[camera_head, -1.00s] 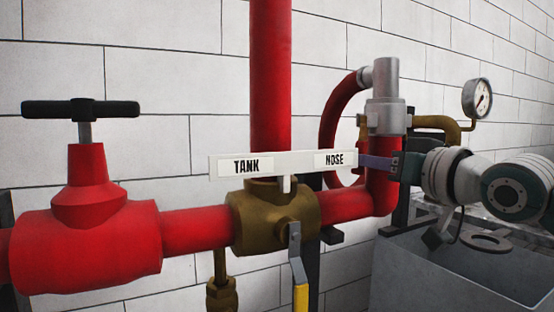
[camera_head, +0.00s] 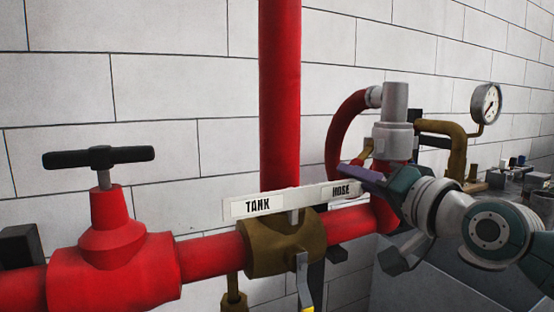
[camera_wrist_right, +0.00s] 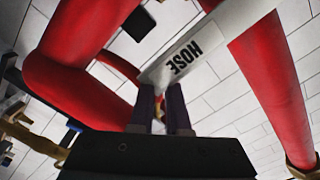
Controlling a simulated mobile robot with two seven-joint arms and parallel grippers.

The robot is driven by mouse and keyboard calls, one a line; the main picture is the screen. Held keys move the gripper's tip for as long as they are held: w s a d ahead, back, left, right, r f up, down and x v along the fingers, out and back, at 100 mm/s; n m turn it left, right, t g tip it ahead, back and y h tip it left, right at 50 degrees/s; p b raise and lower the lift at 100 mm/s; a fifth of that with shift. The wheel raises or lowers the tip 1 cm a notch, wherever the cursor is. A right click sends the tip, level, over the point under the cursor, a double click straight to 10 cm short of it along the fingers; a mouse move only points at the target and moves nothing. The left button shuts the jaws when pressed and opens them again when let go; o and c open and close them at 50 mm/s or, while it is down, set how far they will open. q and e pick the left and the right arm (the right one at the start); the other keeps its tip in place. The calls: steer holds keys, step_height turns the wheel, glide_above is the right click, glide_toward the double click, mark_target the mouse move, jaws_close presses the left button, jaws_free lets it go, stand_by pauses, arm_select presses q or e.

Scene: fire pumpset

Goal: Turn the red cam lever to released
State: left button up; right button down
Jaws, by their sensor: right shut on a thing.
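I cannot make out a red cam lever with certainty in either view. My right gripper (camera_head: 356,178) is shut on the right end of a white bar handle (camera_head: 292,199) labelled TANK and HOSE. The bar sits on a stem above a brass valve (camera_head: 272,246) and runs roughly along the red pipe. In the right wrist view, the two dark fingers (camera_wrist_right: 161,108) are at the bar's end (camera_wrist_right: 212,45), beside the HOSE label. My left gripper is not in view.
A red valve (camera_head: 113,262) with a black T-handle (camera_head: 98,157) stands at left. A red upright pipe (camera_head: 280,95) rises behind the bar. A red hose (camera_head: 343,125), grey fitting (camera_head: 394,125) and gauge (camera_head: 487,104) crowd the right, above a grey tank (camera_head: 425,285).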

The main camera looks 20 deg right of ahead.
steer(key=r+m+p, duration=0.1)
steer(key=a+r+m+p, duration=0.1)
steer(key=m+p, duration=0.1)
steer(key=shift+a+r+m, duration=0.1)
steer(key=shift+m, duration=0.2)
steer(key=shift+a+r+m+p, duration=0.15)
steer(key=shift+r+m+p, duration=0.5)
steer(key=shift+m, duration=0.5)
steer(key=shift+a+r+m+p, duration=0.1)
steer(key=shift+r+m+p, duration=0.5)
steer(key=shift+m, duration=0.55)
steer(key=c, duration=1.2)
jaws_free()
steer(key=shift+o, duration=0.2)
steer(key=shift+f, duration=0.1)
steer(key=s, duration=1)
steer(key=shift+d, duration=0.4)
